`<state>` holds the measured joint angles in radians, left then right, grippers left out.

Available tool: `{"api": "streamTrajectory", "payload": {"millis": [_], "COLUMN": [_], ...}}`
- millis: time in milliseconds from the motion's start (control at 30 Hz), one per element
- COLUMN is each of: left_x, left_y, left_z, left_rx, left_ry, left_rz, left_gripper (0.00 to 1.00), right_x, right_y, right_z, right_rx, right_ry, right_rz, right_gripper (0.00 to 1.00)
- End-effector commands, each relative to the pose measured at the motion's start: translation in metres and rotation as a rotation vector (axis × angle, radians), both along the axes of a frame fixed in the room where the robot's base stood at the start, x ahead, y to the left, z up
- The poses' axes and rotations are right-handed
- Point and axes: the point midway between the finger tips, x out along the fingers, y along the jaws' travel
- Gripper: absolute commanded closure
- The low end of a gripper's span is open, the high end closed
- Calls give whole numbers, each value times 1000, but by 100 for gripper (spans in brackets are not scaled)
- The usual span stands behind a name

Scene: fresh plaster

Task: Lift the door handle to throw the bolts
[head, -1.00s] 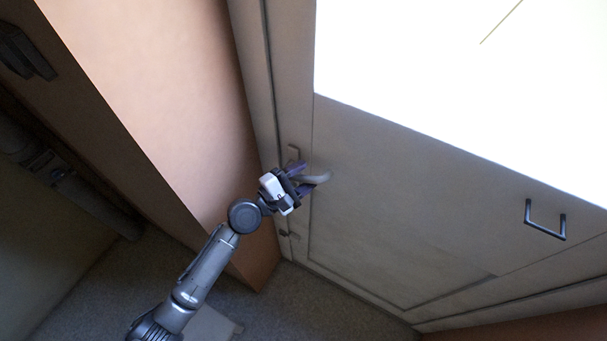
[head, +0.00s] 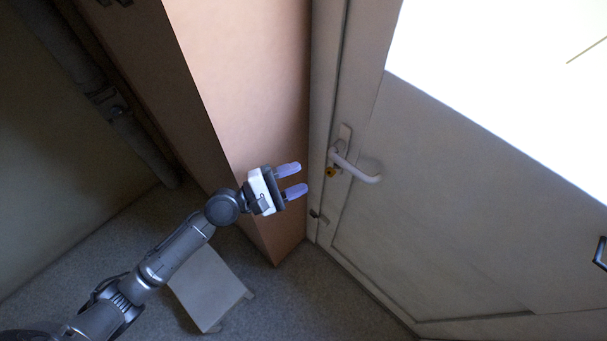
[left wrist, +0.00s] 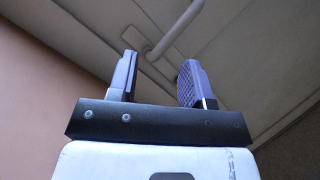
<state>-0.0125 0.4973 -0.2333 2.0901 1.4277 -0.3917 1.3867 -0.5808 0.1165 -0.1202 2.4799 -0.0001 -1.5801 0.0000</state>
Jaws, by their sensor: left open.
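The door handle (head: 356,167) is a pale lever on a narrow plate at the left edge of the white door (head: 440,190), with a brass-coloured lock just below its pivot. The lever points right and slopes slightly down in the head view. My left gripper (head: 289,180) is open and empty, to the left of the handle and apart from it. In the left wrist view the handle (left wrist: 172,32) shows beyond and between the two purple fingers (left wrist: 160,80), not touched by them.
A salmon-coloured wall (head: 240,80) stands left of the door frame. A dark bracket handle (head: 600,253) sits on the door at the right edge. A bright window (head: 510,80) fills the door's upper part. A pale flat object (head: 207,288) lies over the grey floor.

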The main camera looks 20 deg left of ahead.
Motion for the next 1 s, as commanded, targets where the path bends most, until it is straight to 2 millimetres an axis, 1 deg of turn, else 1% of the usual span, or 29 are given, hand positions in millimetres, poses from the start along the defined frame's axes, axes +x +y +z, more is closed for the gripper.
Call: {"api": "streamTrajectory", "payload": {"millis": [567, 667, 733, 767, 867, 967, 1000], "left_x": [-1, -1, -1, -2, -9, -21, -26], "left_y": [1, 1, 0, -1, -9, -15, -16], "left_z": [0, 0, -1, -2, -14, -37, -47], "left_rx": [1, 23, 71, 106, 296, 631, 789], "left_ry": [-1, -22, -63, -85, -186, -347, -423], "left_rz": [0, 3, 3, -4, -64, -170, -223], "left_gripper": [54, 54, 54, 54, 54, 54, 54], "right_x": [0, 0, 0, 0, 0, 0, 0], "right_y": [0, -1, -2, -2, -3, -3, -3], "right_z": [0, 0, 0, 0, 0, 0, 0], "right_rx": [-1, -4, -7, -8, -9, -9, -9], "right_ry": [0, -1, 0, 0, 0, 0, 0], "right_rz": [0, 2, 4, 5, 5, 5, 5], "right_gripper": [100, 100, 100, 100, 100, 100, 100]}}
